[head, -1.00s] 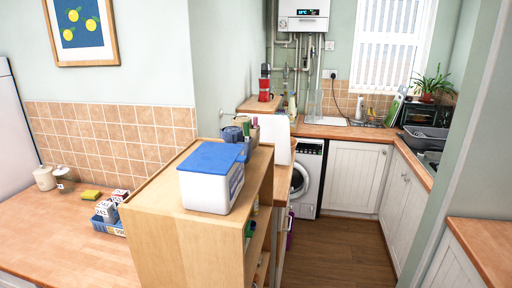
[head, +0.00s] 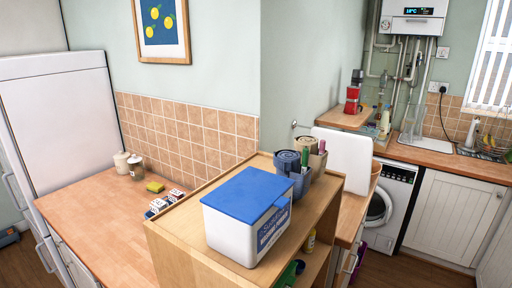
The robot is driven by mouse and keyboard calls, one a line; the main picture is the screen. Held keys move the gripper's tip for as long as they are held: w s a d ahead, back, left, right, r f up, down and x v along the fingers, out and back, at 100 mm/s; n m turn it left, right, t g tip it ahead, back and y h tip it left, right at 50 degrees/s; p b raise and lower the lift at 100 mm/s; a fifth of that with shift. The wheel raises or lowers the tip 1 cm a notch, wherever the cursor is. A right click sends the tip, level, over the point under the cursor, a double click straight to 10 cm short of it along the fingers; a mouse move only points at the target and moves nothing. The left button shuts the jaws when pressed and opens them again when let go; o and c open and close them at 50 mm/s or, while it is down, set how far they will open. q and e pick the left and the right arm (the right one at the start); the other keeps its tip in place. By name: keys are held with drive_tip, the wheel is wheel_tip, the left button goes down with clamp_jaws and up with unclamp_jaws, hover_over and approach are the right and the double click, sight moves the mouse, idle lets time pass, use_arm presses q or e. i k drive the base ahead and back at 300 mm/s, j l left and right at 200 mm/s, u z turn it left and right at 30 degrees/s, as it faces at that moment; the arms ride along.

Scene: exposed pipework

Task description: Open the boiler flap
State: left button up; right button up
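The white boiler (head: 411,18) hangs on the back wall at the top right of the head view. Its lower front has a dark strip with a lit blue display (head: 418,11). The top of the boiler is cut off by the picture edge. I cannot tell from here whether its flap is open or shut. Several pipes (head: 398,66) run down the wall below it. Neither of my grippers shows in the head view.
A wooden shelf unit (head: 203,242) with a blue-lidded box (head: 247,217) stands close in front. A wooden worktop (head: 95,212) and white fridge (head: 66,117) are at left. A washing machine (head: 389,206) stands below the boiler. Little floor (head: 415,274) shows at lower right.

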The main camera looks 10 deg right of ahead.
sight(428, 27)
drive_tip(key=i+l+u, duration=0.1)
drive_tip(key=l+u, duration=0.7)
drive_tip(key=l, duration=0.15)
drive_tip(key=l+u, duration=0.3)
drive_tip(key=l, duration=0.65)
drive_tip(key=l+u, duration=0.35)
drive_tip(key=l, duration=2.05)
drive_tip(key=l+u, duration=0.1)
drive_tip(key=l, duration=1.3)
drive_tip(key=k+l, duration=0.1)
drive_tip(key=l, duration=1.25)
drive_tip(key=l+z, duration=0.25)
drive_tip(key=l, duration=0.8)
drive_tip(key=i, duration=0.05)
